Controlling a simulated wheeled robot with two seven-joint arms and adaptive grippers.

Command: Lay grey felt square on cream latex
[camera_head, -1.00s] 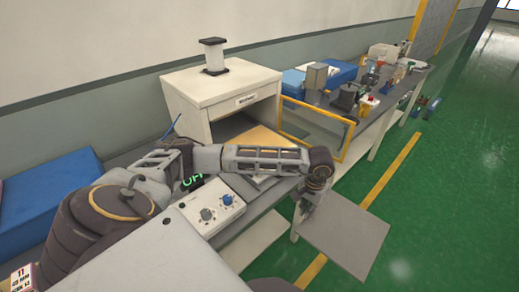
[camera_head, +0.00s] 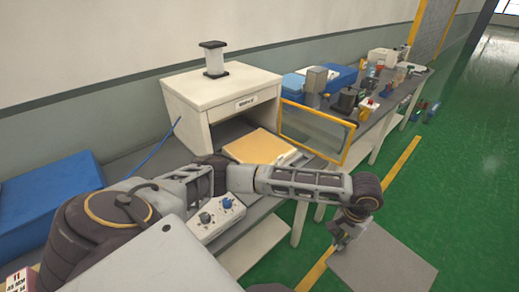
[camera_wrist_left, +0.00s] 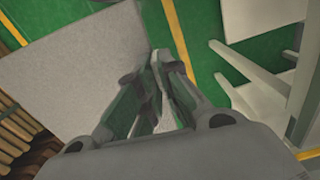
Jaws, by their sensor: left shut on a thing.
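The grey felt square (camera_head: 382,268) hangs out over the green floor at the lower right of the head view. My left gripper (camera_head: 343,238) is shut on its upper left edge. The felt also shows in the left wrist view (camera_wrist_left: 85,70), flat and beside the fingers of my left gripper (camera_wrist_left: 155,95). The cream latex (camera_head: 258,147) is a flat pale orange-cream slab at the mouth of the white box-like oven on the bench, well away from the felt. My right gripper is not seen.
The white oven (camera_head: 222,95) has its yellow-framed glass door (camera_head: 315,135) swung open to the right of the latex. A control box (camera_head: 217,215) with knobs sits on the bench front. A blue block (camera_head: 50,198) lies at left. Several items crowd the far bench.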

